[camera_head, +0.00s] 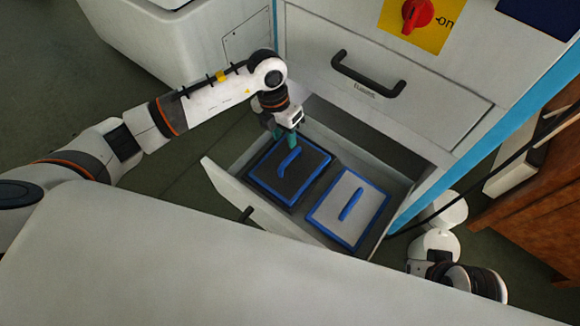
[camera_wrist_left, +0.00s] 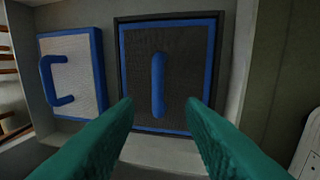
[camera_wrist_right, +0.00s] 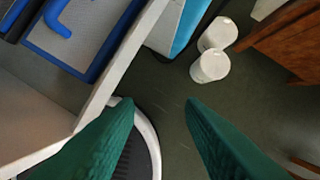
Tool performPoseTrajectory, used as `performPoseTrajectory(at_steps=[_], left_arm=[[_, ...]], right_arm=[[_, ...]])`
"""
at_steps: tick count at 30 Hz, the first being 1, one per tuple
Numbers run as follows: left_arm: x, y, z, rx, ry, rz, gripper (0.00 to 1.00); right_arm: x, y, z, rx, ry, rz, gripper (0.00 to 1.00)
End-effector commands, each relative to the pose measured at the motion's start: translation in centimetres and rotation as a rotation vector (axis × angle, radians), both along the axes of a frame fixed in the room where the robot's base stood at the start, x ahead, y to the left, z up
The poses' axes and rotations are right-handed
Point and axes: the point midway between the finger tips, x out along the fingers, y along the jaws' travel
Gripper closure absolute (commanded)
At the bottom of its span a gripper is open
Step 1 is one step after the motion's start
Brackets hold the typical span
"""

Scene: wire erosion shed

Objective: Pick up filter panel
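Two filter panels lie in an open drawer. The dark filter panel (camera_head: 275,185) has a blue frame and a blue bar handle (camera_wrist_left: 158,86). The light grey filter panel (camera_head: 365,194) beside it also has a blue frame and handle. My left gripper (camera_head: 286,143) is above the far edge of the dark panel. In the left wrist view its green fingers (camera_wrist_left: 160,118) are apart, with the dark panel's handle beyond the gap and nothing between them. My right gripper (camera_wrist_right: 160,110) is open and empty, outside the drawer's side wall; its fingers are hidden in the head view.
The drawer (camera_head: 222,185) stands open from a white cabinet, with a closed drawer with a black handle (camera_head: 368,75) above it. White cylinders (camera_wrist_right: 212,65) stand on the floor at the right. A wooden piece (camera_head: 530,205) and dark cable are also at right.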

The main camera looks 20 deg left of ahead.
Motion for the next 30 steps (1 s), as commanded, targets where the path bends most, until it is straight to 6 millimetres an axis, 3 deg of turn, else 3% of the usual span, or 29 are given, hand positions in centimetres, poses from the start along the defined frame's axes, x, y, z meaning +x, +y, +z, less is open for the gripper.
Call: performPoseTrajectory(at_steps=[3, 10, 15, 21, 29, 30], left_arm=[[-0.2, -0.5, -2.5, -0.001, 0.004, 0.001, 0.63], [-0.4, -1.0, -4.8, -0.002, 0.002, 0.000, 0.63], [-0.9, -1.6, -7.5, -0.002, 0.004, 0.000, 0.63], [-0.9, -1.8, -8.9, -0.001, 0.001, 0.000, 0.63], [-0.9, -1.9, -9.0, -0.001, 0.001, 0.000, 0.63], [-0.9, -1.9, -9.0, -0.001, 0.000, 0.000, 0.68]], right_arm=[[0.0, 0.0, -0.9, 0.000, 0.003, 0.000, 0.64], [0.0, 0.0, -1.5, 0.000, 0.002, 0.000, 0.64], [0.2, 0.0, -2.4, 0.001, -0.009, 0.000, 0.64], [2.9, 0.8, -1.6, 0.029, -0.143, 0.012, 0.64], [3.1, 0.9, -1.4, 0.032, -0.158, 0.012, 0.64], [3.1, 0.9, -1.4, 0.032, -0.158, 0.012, 0.64]])
